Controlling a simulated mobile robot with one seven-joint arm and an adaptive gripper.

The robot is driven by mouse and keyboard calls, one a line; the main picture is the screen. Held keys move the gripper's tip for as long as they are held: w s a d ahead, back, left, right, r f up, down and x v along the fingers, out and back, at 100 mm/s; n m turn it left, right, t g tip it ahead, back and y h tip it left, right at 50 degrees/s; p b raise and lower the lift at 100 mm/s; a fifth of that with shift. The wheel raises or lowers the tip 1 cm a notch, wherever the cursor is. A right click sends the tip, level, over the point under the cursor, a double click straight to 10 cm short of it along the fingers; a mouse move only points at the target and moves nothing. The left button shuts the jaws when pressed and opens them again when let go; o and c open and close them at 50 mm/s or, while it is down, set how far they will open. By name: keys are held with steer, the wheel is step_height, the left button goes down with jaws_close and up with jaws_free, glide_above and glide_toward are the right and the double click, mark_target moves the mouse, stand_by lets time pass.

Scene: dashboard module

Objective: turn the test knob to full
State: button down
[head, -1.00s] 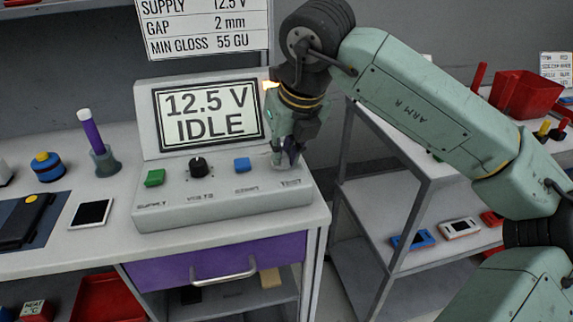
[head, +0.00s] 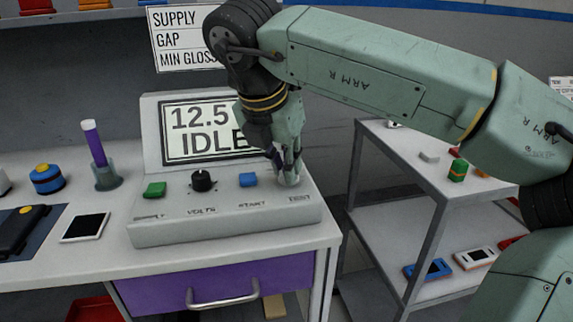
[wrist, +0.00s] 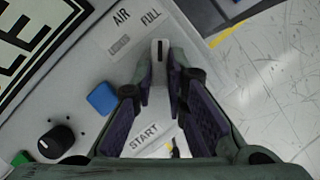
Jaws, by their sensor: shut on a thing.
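The test knob (head: 289,182) is a pale knob at the right end of the sloped grey console (head: 180,232), above the TEST label. My gripper (head: 287,170) is down at it from above and hides part of it. In the wrist view the knob (wrist: 159,64) shows as a light bar with a black pointer line, between the fingers of my gripper (wrist: 161,82), which is shut on it. The pointer line points up the picture, close to the FULL label (wrist: 151,19); AIR is left of that. The console display (head: 195,130) shows 12.5 and IDLE, partly covered by my gripper.
A blue START button (head: 248,180), a black VOLTS knob (head: 203,180) and a green SUPPLY button (head: 154,190) sit left on the console. A purple tube (head: 94,143) stands further left. A grey shelf cart (head: 400,215) is at the right, across a floor gap.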

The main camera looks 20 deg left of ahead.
steer(key=shift+a+m+h, duration=0.15)
steer(key=shift+m+h, duration=0.25)
steer(key=shift+m, duration=0.5)
steer(key=c, duration=1.6)
jaws_free()
steer(key=shift+r, duration=0.15)
steer(key=s+a, duration=0.3)
steer(key=s, duration=0.9)
steer(key=shift+a+r, duration=0.3)
steer(key=shift+r, duration=0.1)
